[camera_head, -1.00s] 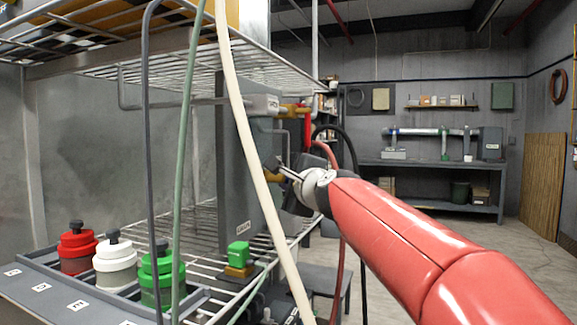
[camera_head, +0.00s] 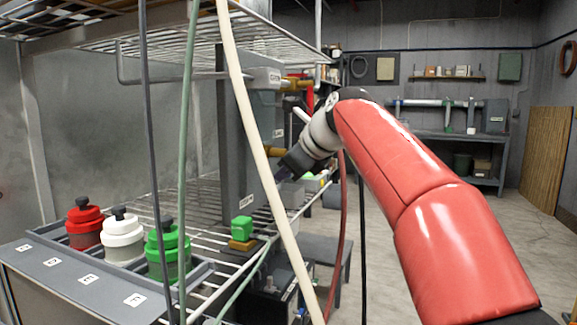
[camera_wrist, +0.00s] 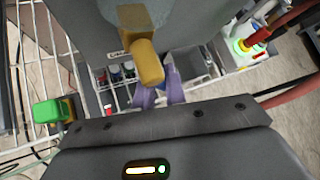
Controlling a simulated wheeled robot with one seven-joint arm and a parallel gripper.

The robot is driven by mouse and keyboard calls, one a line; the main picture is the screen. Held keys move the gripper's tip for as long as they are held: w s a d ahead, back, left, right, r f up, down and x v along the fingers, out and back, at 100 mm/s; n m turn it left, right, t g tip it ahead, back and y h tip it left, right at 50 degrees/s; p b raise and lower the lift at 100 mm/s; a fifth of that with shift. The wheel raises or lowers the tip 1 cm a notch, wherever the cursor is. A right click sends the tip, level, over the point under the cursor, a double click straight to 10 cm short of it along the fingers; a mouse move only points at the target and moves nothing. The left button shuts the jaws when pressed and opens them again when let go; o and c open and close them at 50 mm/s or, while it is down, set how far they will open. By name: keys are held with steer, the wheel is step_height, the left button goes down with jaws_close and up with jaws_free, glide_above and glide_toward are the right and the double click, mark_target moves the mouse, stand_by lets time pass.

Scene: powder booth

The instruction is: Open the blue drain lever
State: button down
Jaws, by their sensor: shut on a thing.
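The lower brass-yellow valve fitting (camera_head: 274,152) sticks out from a grey panel; it also shows in the wrist view (camera_wrist: 148,64). My gripper (camera_head: 283,172) is just below and in front of this fitting, tilted down to the left. In the wrist view two narrow bluish-purple shapes, apparently my fingers (camera_wrist: 160,95), reach up beneath the fitting with a small gap between them. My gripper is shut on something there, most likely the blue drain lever. The lever itself is not clearly distinguishable; my gripper hides that spot in the head view.
An upper yellow fitting (camera_head: 297,84) sits above. A green block-shaped piece (camera_head: 241,227) stands on the wire shelf. Red, white (camera_head: 121,236) and green capped containers stand in a tray at left. A cream hose (camera_head: 258,150) crosses in front. The floor at right is open.

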steer(key=shift+s+a+f+m+g+y, duration=0.15)
steer(key=shift+s+m+g, duration=0.15)
steer(key=shift+g, duration=0.35)
steer(key=shift+s+a+r+m+g+y, duration=0.1)
steer(key=shift+s+m+g+y, duration=0.1)
steer(key=shift+m+g, duration=0.3)
steer(key=shift+s+a+f+m+g+y, duration=0.15)
steer(key=shift+s+m+g, duration=0.1)
steer(key=shift+g, duration=0.5)
steer(key=shift+d+r, duration=0.1)
steer(key=c, duration=1.5)
jaws_free()
steer(key=shift+o, duration=0.2)
steer(key=shift+s, duration=0.1)
